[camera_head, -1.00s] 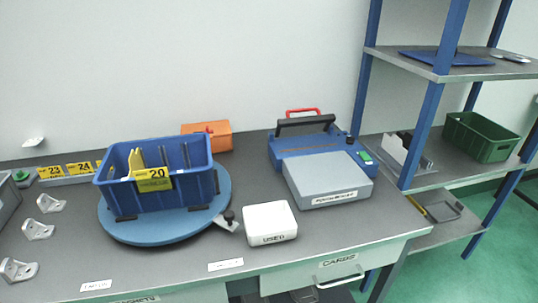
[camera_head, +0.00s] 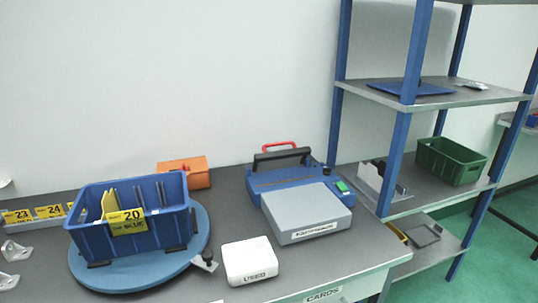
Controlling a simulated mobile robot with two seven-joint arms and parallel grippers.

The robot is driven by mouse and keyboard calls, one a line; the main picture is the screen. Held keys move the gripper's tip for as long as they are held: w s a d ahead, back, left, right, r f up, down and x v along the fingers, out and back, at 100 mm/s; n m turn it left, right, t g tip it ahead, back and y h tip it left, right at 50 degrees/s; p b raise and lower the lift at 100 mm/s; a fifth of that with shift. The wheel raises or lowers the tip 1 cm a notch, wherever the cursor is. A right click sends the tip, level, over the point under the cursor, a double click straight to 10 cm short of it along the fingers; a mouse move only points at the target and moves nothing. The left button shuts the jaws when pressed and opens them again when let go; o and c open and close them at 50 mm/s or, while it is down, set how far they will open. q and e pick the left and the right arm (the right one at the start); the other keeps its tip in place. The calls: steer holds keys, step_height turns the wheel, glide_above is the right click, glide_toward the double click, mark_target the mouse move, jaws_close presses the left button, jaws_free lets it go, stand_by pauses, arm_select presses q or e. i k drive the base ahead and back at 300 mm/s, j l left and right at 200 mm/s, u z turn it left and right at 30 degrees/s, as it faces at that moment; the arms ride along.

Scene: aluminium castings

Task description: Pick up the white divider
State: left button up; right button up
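A white upright panel (camera_head: 369,182) stands on the middle shelf of the rack, at its left end beside a blue post. It looks like the white divider, but it is small and I cannot be sure. Neither of my grippers is in view.
The bench holds a blue crate (camera_head: 84,236) on a round blue turntable (camera_head: 99,277), a white box marked USED (camera_head: 250,263), a blue and grey machine (camera_head: 306,213) and an orange box (camera_head: 196,178). A green crate (camera_head: 450,162) stands farther right on the shelf (camera_head: 410,200).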

mark_target(369, 173)
steer(key=i+l, duration=0.1)
steer(key=l, duration=1.05)
steer(key=i+l, duration=0.15)
steer(key=l, duration=0.45)
steer(key=i+l, duration=0.1)
steer(key=l, duration=0.45)
steer(key=i+l, duration=0.1)
steer(key=l, duration=0.25)
steer(key=i+l, duration=0.1)
steer(key=l, duration=0.25)
steer(key=i+l, duration=0.15)
steer(key=l, duration=0.25)
